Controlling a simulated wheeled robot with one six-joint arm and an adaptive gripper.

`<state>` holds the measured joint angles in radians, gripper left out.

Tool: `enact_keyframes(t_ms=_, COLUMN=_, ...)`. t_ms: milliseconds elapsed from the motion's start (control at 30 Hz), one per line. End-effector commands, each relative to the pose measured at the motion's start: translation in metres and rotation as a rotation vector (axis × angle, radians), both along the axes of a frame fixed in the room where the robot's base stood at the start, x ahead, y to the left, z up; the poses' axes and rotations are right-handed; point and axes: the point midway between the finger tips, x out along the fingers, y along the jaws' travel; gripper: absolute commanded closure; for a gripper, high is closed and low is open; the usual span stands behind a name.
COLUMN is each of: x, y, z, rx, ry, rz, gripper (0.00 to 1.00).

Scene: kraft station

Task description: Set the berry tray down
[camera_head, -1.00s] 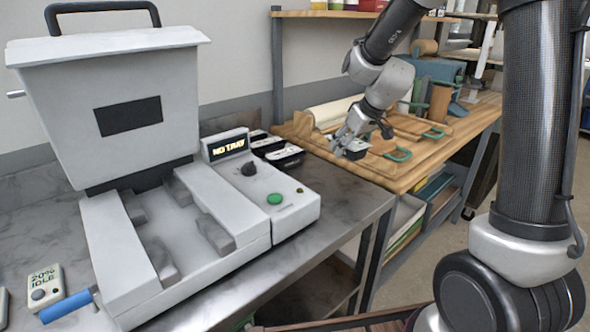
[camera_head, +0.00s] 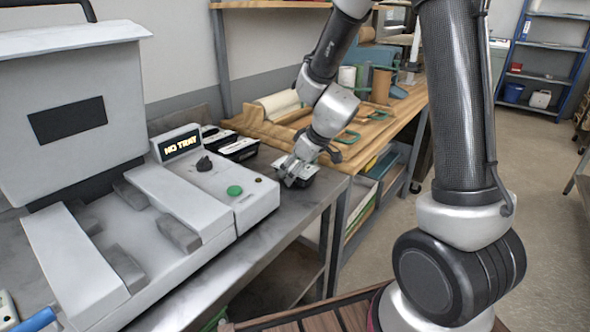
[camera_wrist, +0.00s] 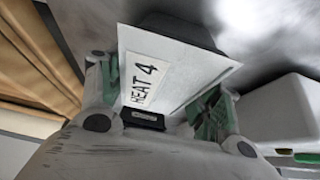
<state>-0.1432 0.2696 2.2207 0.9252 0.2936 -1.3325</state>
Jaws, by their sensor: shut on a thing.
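My gripper (camera_head: 296,172) is at the right end of the grey metal bench (camera_head: 262,235). It is shut on a small tray (camera_wrist: 178,68), white-walled with a dark part and a label reading "HEAT 4". In the wrist view my gripper's green pads (camera_wrist: 163,100) sit on either side of the tray. In the head view the tray (camera_head: 309,171) is partly hidden by my fingers. It is low over the metal bench; I cannot tell whether it touches. No berries can be made out.
A white sealing machine (camera_head: 70,115) with a "NO TRAY" display (camera_head: 181,146) and green button (camera_head: 235,190) stands left of my gripper. Similar dark-and-white trays (camera_head: 238,148) sit behind it. A wooden bench (camera_head: 370,132) with boards and green-handled items adjoins at the right.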

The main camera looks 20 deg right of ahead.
Motion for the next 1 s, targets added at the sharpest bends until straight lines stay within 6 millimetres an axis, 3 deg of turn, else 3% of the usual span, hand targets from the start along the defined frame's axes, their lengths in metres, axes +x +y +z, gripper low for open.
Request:
enact_keyframes(t_ms=333, x=0.0, y=0.0, z=-0.005, rx=-0.001, ry=0.001, rz=0.0, gripper=0.68)
enact_keyframes(t_ms=367, x=0.0, y=0.0, z=-0.005, rx=0.0, ry=0.0, rz=0.0, gripper=0.31)
enact_keyframes(t_ms=467, x=0.0, y=0.0, z=-0.005, rx=-0.001, ry=0.001, rz=0.0, gripper=0.15)
enact_keyframes(t_ms=833, x=0.0, y=0.0, z=-0.002, rx=0.0, ry=0.0, rz=0.001, gripper=0.15)
enact_keyframes(t_ms=1000, x=-0.006, y=-0.005, z=0.017, rx=0.0, ry=-0.006, rz=0.0, gripper=0.15)
